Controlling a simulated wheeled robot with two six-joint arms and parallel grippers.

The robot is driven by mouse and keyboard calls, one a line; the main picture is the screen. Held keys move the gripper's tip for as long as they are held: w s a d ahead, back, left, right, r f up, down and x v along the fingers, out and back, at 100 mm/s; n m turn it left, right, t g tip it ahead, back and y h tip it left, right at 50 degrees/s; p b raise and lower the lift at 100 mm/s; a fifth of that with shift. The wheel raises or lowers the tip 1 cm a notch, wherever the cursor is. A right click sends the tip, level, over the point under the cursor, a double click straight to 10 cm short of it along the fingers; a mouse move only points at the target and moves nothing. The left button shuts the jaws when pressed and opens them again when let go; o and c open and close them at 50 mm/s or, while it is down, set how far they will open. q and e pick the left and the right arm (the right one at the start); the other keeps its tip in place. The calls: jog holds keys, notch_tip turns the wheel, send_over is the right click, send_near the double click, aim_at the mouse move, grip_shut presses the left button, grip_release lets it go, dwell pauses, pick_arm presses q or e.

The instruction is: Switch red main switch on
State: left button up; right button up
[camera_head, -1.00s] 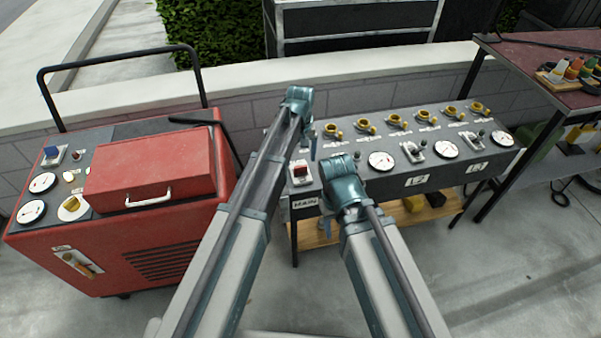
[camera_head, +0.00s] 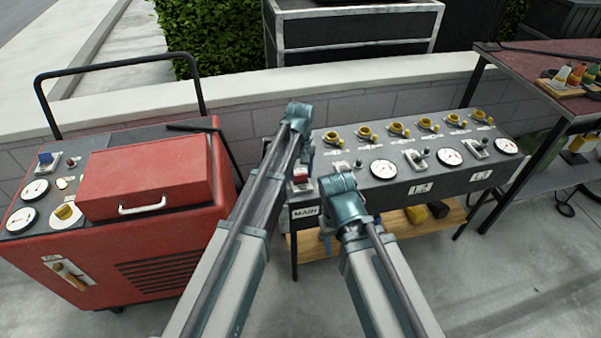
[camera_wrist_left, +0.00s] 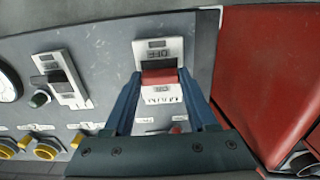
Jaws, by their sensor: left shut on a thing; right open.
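The red main switch (camera_head: 300,176) sits on a pale plate at the left end of the dark control panel (camera_head: 400,193), above the MAIN label (camera_head: 305,212). My left gripper (camera_head: 304,165) reaches down over it and partly hides it. In the left wrist view the red switch (camera_wrist_left: 160,76) lies between the two blue fingers of my left gripper (camera_wrist_left: 160,88), which is shut on it. Its plate carries upside-down lettering in this view. My right gripper (camera_head: 325,240) is open and hangs in front of the panel's left part, mostly hidden by its own wrist.
A red wheeled cabinet (camera_head: 170,240) with gauges and a black handle stands close on the left. The panel also bears yellow knobs, white gauges (camera_head: 383,169) and smaller switches. A dark red table (camera_head: 540,75) stands at the right. A low wall (camera_head: 240,95) runs behind.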

pick_arm(q)
jog(key=c, duration=0.3)
jog(key=shift+w+g, duration=0.5)
jog(key=shift+w, duration=0.05)
jog(key=shift+c, duration=0.2)
jog(key=shift+w+a+f+g+h+b, duration=0.15)
jog(key=shift+w+g+h+b, duration=0.15)
jog(key=shift+g, duration=0.2)
jog(key=shift+w+a+g+h+b, duration=0.1)
jog(key=shift+g+h+b, duration=0.2)
jog(key=shift+g+b, duration=0.3)
jog(key=shift+g, duration=0.4)
jog(key=o, duration=1.4)
